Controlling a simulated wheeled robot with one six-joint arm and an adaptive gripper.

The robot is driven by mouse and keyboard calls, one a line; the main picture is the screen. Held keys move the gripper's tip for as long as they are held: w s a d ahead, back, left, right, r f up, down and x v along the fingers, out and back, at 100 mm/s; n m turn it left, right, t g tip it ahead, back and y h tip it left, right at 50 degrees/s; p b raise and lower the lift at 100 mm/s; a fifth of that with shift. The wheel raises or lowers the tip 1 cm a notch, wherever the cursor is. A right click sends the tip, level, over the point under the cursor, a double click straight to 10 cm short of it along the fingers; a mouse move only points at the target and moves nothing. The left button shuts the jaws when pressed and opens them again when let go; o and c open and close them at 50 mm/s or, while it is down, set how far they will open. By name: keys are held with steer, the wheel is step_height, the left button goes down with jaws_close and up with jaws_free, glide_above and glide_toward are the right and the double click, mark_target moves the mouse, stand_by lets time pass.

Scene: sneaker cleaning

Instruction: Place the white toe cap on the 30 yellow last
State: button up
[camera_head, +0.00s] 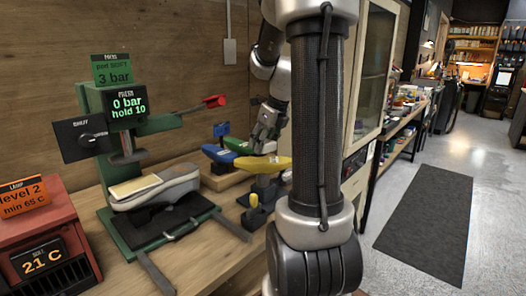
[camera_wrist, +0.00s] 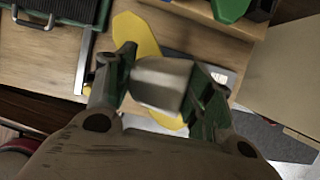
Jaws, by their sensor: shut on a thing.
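My gripper (camera_head: 265,141) is just above the yellow last in the head view. In the wrist view my gripper (camera_wrist: 160,86) is shut on the white toe cap (camera_wrist: 158,80), a small pale block-like piece between the two green-dark fingers. The yellow last (camera_head: 251,165) stands on a stand on the bench; in the wrist view it (camera_wrist: 133,32) shows behind and below the toe cap, partly hidden by it and the fingers. I cannot tell whether the cap touches the last. Any number on the last is not readable.
Green (camera_head: 237,144) and blue (camera_head: 221,130) lasts stand just behind the yellow one. A glass-door cabinet (camera_head: 372,60) is at right.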

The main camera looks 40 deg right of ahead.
mark_target(264, 150)
steer(key=shift+f, duration=1.5)
steer(key=o, duration=1)
steer(key=shift+f, duration=0.1)
steer(key=a+v, duration=0.1)
steer(key=v, duration=1.1)
steer(key=s+a+f+n, duration=0.1)
steer(key=s+a+n, duration=0.4)
steer(key=n, duration=0.6)
steer(key=s+a+f+n, duration=0.1)
steer(key=s+a+n, duration=0.4)
steer(key=n, duration=0.7)
steer(key=s+a+f+n, duration=0.1)
steer(key=s+a+n, duration=0.4)
steer(key=n, duration=0.6)
steer(key=shift+s+a+h, duration=0.1)
steer(key=shift+a+h, duration=0.2)
steer(key=shift+a, duration=0.4)
